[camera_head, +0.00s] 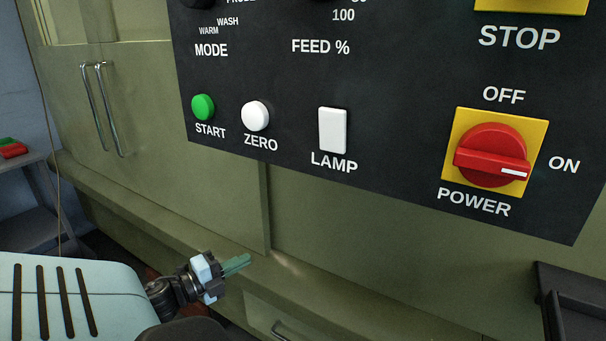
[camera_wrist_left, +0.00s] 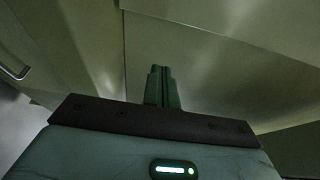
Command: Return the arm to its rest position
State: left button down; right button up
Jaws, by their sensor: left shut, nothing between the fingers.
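My left gripper (camera_head: 238,264) shows low in the head view, with its green fingers pointing right. It is shut and empty, below the control panel (camera_head: 395,135) and in front of the olive machine cabinet (camera_head: 350,262). In the left wrist view its fingers (camera_wrist_left: 162,86) are together, with the cabinet's surface beyond them. I cannot tell the exact gap to the cabinet. My right gripper is in neither view.
The panel carries a green START button (camera_head: 203,107), a white ZERO button (camera_head: 255,116), a white LAMP switch (camera_head: 332,130) and a red POWER knob (camera_head: 492,156) with its white mark toward ON. A dark tray-like object (camera_head: 572,300) stands lower right. Door handles (camera_head: 102,108) project at left.

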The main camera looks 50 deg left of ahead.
pick_arm(q)
jog(key=s+d+f+n+g+p, duration=0.2)
jog(key=s+d+f+n, duration=0.3)
jog(key=d, duration=0.6)
jog(key=s+d+f+n+g+p, duration=0.2)
jog(key=s+d+f+n+g, duration=0.2)
jog(key=d, duration=0.7)
jog(key=s+d+f+n+g+p, duration=0.2)
jog(key=s+d+f+n, duration=0.5)
jog(key=s+d, duration=0.4)
jog(key=shift+d+f+n+g+h, duration=0.4)
jog(key=shift+f+g, duration=0.2)
jog(key=shift+f, duration=0.25)
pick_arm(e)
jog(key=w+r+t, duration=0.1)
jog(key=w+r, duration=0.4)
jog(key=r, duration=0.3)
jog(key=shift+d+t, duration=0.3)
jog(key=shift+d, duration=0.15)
pick_arm(q)
jog(key=shift+s, duration=0.1)
